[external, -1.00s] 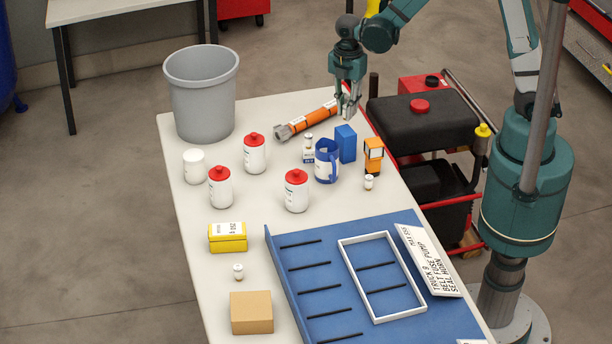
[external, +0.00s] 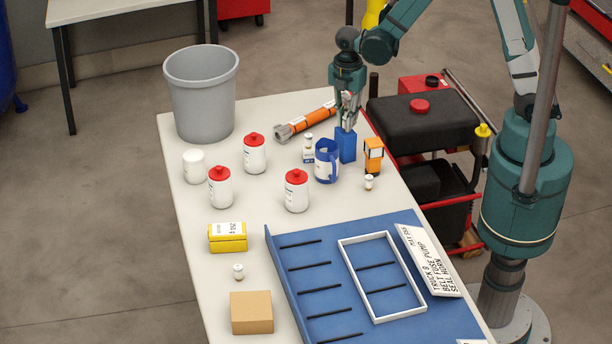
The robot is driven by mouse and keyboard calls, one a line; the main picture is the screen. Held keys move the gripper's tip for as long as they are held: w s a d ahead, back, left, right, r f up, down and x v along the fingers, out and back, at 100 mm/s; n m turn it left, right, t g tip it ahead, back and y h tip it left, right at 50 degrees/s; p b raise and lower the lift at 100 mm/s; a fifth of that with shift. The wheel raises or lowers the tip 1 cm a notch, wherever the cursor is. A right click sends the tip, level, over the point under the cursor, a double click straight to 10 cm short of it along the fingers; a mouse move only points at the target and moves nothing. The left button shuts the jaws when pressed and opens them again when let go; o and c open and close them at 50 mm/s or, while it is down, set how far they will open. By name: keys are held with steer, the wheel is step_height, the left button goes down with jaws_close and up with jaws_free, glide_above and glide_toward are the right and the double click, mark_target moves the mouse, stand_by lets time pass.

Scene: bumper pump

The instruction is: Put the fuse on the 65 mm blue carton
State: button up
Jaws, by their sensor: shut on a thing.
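The blue carton (external: 346,147) stands upright on the far right part of the table, just right of a blue and white mug. My gripper (external: 347,124) points down right over the carton, with its fingertips at about the height of the carton's top. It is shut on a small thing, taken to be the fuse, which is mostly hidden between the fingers. I cannot tell whether the fuse touches the carton's top.
The mug (external: 326,162) and an orange box (external: 373,156) stand close by the carton. Several red-capped bottles, a grey bin (external: 201,95) and a blue tray (external: 310,290) occupy the table.

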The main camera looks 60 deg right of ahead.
steer(key=shift+f, duration=0.15)
steer(key=o, duration=0.8)
steer(key=shift+r, duration=0.2)
steer(key=shift+r+p, duration=0.75)
steer(key=shift+r, duration=5.25)
steer(key=shift+r, duration=0.1)
